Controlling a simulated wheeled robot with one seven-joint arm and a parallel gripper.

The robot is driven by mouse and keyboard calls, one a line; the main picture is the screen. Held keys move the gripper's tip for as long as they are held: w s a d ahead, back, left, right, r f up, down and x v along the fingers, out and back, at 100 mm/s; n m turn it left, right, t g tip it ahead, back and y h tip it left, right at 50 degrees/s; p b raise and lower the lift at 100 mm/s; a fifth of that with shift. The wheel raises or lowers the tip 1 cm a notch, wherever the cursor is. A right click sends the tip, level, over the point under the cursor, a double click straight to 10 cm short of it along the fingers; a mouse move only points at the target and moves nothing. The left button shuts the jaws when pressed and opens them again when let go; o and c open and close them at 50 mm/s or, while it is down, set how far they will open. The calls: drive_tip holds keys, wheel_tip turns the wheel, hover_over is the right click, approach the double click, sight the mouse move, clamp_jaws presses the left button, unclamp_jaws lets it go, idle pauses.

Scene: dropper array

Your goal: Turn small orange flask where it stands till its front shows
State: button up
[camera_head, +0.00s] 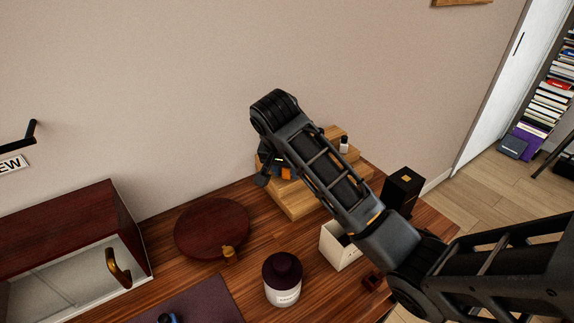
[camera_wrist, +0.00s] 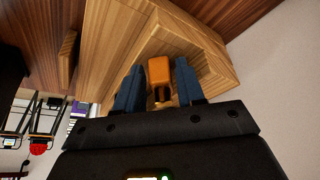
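The small orange flask (camera_wrist: 159,72) stands on a step of the wooden riser in the wrist view, with a dark narrow neck or cap toward my gripper. It also shows in the head view (camera_head: 286,173), partly hidden by my arm. My gripper (camera_wrist: 160,80) has its two blue fingers on either side of the flask. The left finger looks close to it, and a gap shows at the right finger. I cannot tell whether either touches. No label or front marking can be made out on the side in view.
A glass-fronted cabinet (camera_head: 128,222) is at left.

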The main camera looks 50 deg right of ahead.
drive_tip(key=shift+c, duration=0.4)
clamp_jaws()
drive_tip(key=shift+w+a+r+m+p, duration=0.2)
drive_tip(key=shift+m+p, duration=0.3)
drive_tip(key=shift+p, duration=0.55)
drive_tip(key=shift+m+g+p, duration=0.5)
drive_tip(key=shift+m+p, duration=0.05)
drive_tip(key=shift+m, duration=0.05)
drive_tip(key=shift+w+f+m+g, duration=0.1)
drive_tip(key=shift+f+m+g, duration=0.2)
drive_tip(key=shift+m, duration=0.6)
drive_tip(key=shift+d+m+g, duration=0.15)
drive_tip(key=shift+m+g, duration=0.15)
drive_tip(key=shift+m, duration=0.5)
